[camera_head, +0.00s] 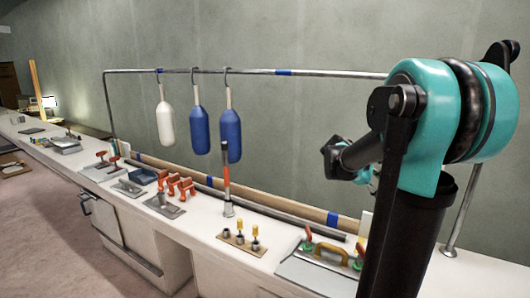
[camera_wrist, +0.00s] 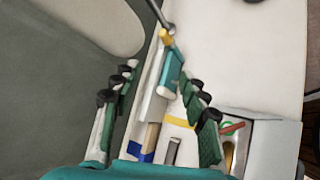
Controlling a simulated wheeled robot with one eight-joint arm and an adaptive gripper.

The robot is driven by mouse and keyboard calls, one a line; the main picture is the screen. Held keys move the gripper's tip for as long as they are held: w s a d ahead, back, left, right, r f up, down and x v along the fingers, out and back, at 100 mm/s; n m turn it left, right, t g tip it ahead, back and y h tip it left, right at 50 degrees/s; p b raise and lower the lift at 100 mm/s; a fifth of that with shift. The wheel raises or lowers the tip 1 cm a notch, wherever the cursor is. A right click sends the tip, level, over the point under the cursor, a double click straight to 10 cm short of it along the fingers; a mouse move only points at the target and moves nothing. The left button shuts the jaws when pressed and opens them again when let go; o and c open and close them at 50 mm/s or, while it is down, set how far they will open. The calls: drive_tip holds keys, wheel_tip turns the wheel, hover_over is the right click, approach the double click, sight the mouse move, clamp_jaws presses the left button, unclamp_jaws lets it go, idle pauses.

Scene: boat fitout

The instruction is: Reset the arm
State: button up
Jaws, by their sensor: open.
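My teal and black arm fills the right side of the head view, in front of the bench. My gripper (camera_wrist: 160,118) shows in the wrist view with its two green-padded fingers well apart. Nothing is visibly clamped between the fingers; the bench and items farther off show in the gap. In the head view the arm's dark far end is small, and I cannot make out the fingers there.
A long white bench (camera_head: 205,237) runs along the wall with several tools on it. A metal rail (camera_head: 300,72) above it carries a white float (camera_head: 165,124) and two blue floats (camera_head: 200,130) (camera_head: 231,136). Floor lies clear at left.

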drive_tip(key=s+a+f+m+t+y, duration=0.3)
drive_tip(key=s+a+f+m+y, duration=0.7)
drive_tip(key=s+a+f, duration=0.8)
drive_tip(key=a+f, duration=0.2)
drive_tip(key=a, duration=0.2)
drive_tip(key=shift+s+a, duration=0.15)
drive_tip(key=shift+s, duration=0.25)
